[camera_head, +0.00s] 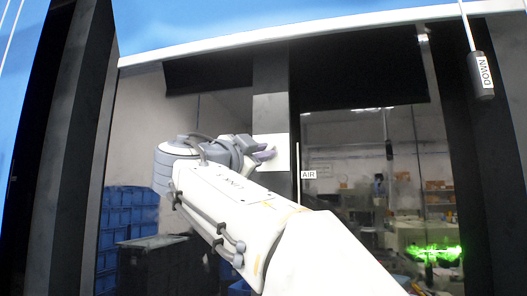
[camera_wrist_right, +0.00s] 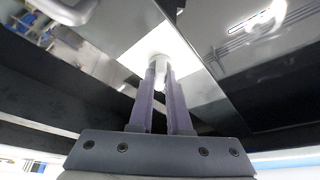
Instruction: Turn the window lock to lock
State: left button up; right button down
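The window lock shows in the right wrist view as a small pale knob (camera_wrist_right: 158,62) on a bright white plate, right at my fingertips. In the head view its white plate (camera_head: 279,140) is on the dark upright post between the panes; the knob itself is hidden or too small to make out. My right gripper (camera_head: 266,153) reaches the plate from the left. In the wrist view its two purple-grey fingers (camera_wrist_right: 160,72) stand close together with a narrow gap, their tips at both sides of the pale knob. How the lock is turned cannot be told. My left gripper is not in view.
A dark window frame surrounds the panes. A small "AIR" label (camera_head: 308,174) is right of the post. A "DOWN" pull handle (camera_head: 481,75) hangs at the upper right. Stacked blue bins (camera_head: 125,215) are at the lower left. My right arm covers much of the lower middle.

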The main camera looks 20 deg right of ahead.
jog(key=n+t+b, duration=0.1)
jog(key=n+b, duration=0.1)
jog(key=n+t+y+b, duration=0.1)
jog(key=n+b, duration=0.2)
jog(key=n+t+b, duration=0.1)
jog(key=n+b, duration=0.1)
jog(key=n, duration=0.1)
jog(key=shift+s+d+f+y, duration=0.15)
jog(key=shift+d+f+y, duration=0.05)
jog(key=shift+f+y, duration=0.15)
jog(key=n+t+y+b, duration=0.1)
jog(key=n, duration=0.3)
jog(key=shift+d+r+t+y+b, duration=0.1)
jog(key=shift+t+y+b, duration=0.25)
jog(key=shift+t, duration=0.05)
jog(key=shift+s+d+r+n+t+y+p, duration=0.1)
jog(key=shift+n+t+y+p, duration=0.35)
jog(key=shift+n+y, duration=1.2)
jog(key=shift+r+n+t+y+p, duration=0.15)
jog(key=shift+n+y+p, duration=0.35)
jog(key=shift+n, duration=2.3)
jog(key=shift+s+d+n+t+y+p, duration=0.1)
jog(key=shift+n+t+y+p, duration=0.45)
jog(key=shift+n, duration=1.7)
jog(key=shift+g+y, duration=0.35)
jog(key=shift+y, duration=0.25)
